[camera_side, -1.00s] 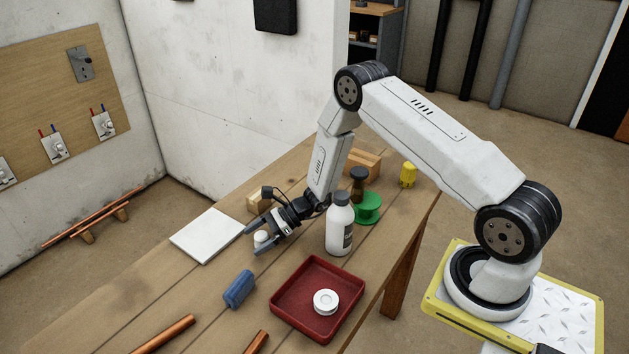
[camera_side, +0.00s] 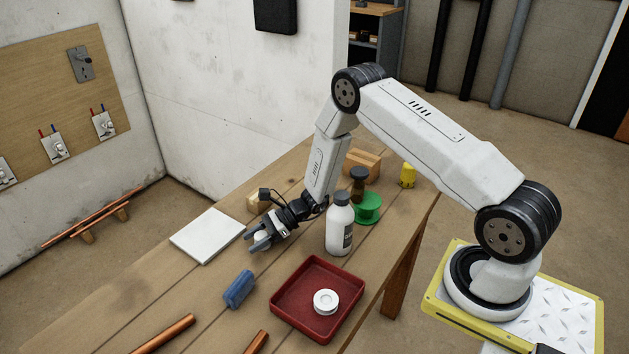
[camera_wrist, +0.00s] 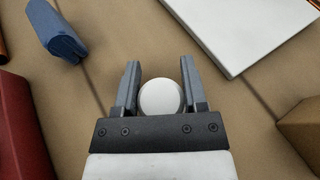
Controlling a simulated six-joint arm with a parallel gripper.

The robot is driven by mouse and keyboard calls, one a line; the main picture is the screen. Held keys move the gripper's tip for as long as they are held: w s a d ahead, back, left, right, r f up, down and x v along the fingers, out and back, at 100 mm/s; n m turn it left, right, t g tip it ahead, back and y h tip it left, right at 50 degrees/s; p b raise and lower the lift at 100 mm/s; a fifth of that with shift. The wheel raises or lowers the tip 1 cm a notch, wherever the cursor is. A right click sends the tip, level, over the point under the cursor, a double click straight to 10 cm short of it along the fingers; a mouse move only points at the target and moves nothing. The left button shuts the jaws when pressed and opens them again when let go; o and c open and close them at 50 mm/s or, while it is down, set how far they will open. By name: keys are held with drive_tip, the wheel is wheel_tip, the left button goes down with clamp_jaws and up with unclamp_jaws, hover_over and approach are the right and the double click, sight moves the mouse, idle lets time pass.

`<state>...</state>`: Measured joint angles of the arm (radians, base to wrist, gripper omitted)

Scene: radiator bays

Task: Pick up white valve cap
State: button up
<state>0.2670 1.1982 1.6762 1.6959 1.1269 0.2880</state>
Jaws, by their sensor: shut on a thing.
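The white valve cap (camera_wrist: 161,97) is a small round white piece between my two fingers in the wrist view. In the side view the white valve cap (camera_side: 262,237) is mostly hidden by the fingers. My gripper (camera_side: 259,239) is low at the tabletop, its fingers shut on the cap. In the wrist view my gripper (camera_wrist: 160,88) has one finger on each side of the cap. I cannot tell whether the cap touches the table.
A white tile (camera_side: 207,236) lies just left of my gripper. A blue block (camera_side: 239,289) and a red tray (camera_side: 283,299) holding a white ring-shaped piece (camera_side: 326,301) lie nearer the camera.

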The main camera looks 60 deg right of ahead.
drive_tip(key=shift+r, duration=0.2)
drive_tip(key=shift+r, duration=4.8)
clamp_jaws()
